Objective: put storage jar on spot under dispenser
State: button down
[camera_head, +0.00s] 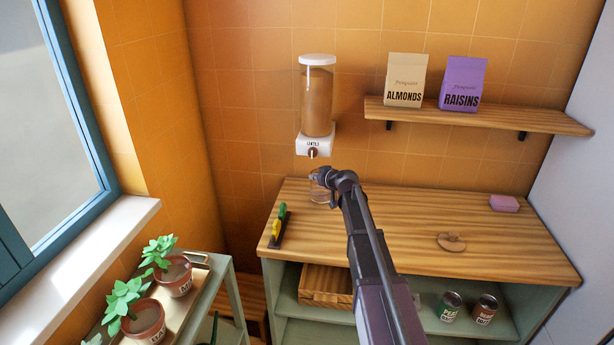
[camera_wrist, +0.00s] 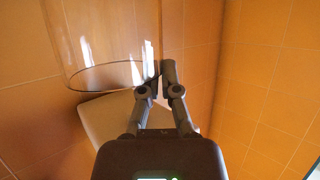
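The storage jar is clear glass. In the head view the jar (camera_head: 319,194) stands at or just above the wooden counter's back left, below the dispenser, partly hidden by my arm; I cannot tell if it touches the counter. The dispenser (camera_head: 316,100) hangs on the tiled wall, with a white lid, a brown-filled clear body and a white base with a nozzle. My gripper (camera_head: 322,176) is at the jar's rim. In the wrist view my gripper (camera_wrist: 161,70) has its fingers close together with the wall of the jar (camera_wrist: 85,78) between them. The spot itself is not distinguishable.
The wooden counter (camera_head: 400,215) bears a dark holder with a yellow-green item (camera_head: 279,226) left of the jar, a round wooden piece (camera_head: 451,242) and a pink block (camera_head: 504,203). A wall shelf (camera_head: 470,116) holds two bags. Potted plants (camera_head: 146,318) stand front left. The counter's middle is mostly clear.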

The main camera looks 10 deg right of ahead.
jog(key=b+x, duration=0.1)
jog(key=x, duration=0.3)
jog(key=shift+w+a+b, duration=0.2)
jog(key=shift+w+b, duration=0.1)
dwell(0.6)
jog(key=c, duration=0.8)
grip_release()
